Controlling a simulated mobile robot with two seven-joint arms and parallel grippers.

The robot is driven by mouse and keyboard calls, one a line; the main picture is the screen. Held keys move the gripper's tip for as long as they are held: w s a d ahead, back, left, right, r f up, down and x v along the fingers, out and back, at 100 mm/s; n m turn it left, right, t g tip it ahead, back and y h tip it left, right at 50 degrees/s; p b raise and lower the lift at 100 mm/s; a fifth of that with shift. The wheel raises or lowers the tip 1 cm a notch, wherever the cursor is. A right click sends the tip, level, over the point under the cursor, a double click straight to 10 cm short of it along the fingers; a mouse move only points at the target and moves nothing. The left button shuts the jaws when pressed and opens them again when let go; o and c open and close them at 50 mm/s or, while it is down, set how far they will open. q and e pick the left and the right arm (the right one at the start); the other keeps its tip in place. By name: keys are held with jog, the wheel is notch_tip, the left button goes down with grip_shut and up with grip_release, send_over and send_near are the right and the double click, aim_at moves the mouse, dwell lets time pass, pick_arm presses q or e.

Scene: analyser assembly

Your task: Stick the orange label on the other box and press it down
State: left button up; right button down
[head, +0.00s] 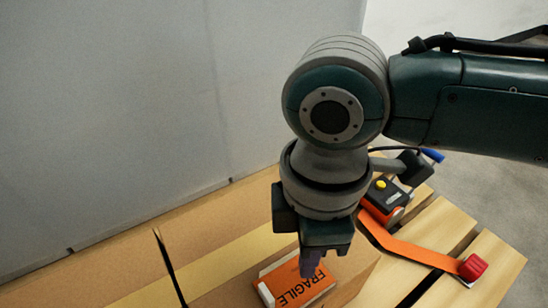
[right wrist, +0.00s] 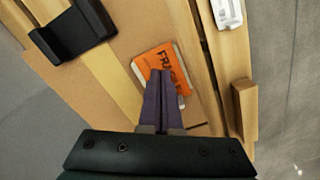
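The orange FRAGILE label (head: 296,286) has a pale border along its edges and lies on top of a cardboard box (head: 225,290), near the box's right edge. It also shows in the right wrist view (right wrist: 160,60). My right gripper (head: 312,272) points down over the label and covers part of it. In the right wrist view its two purple fingers (right wrist: 163,80) are together, with their tips over the label. I cannot tell whether they touch, press or pinch it. My left gripper is not identifiable in these views.
A tape strip (head: 215,267) runs along the cardboard, and a dark line crosses it. At right, an orange strap (head: 415,252) with a red end (head: 472,267) and a device with a yellow button (head: 383,192) lie on wooden slats (head: 495,262). A grey wall (head: 110,110) stands behind. A black object (right wrist: 72,32) shows in the right wrist view.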

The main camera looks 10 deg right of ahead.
pick_arm(q)
jog(key=shift+d+f, duration=0.15)
jog(key=shift+f, duration=0.05)
pick_arm(e)
jog(key=shift+f, duration=0.4)
pick_arm(q)
jog(key=shift+f+b, duration=0.25)
jog(key=shift+b, duration=0.2)
pick_arm(e)
jog(key=shift+f, duration=0.4)
pick_arm(q)
jog(key=shift+r, duration=0.15)
pick_arm(e)
jog(key=shift+r, duration=0.1)
notch_tip(320, 180, up, 6)
jog(key=p, duration=0.7)
pick_arm(q)
notch_tip(320, 180, up, 7)
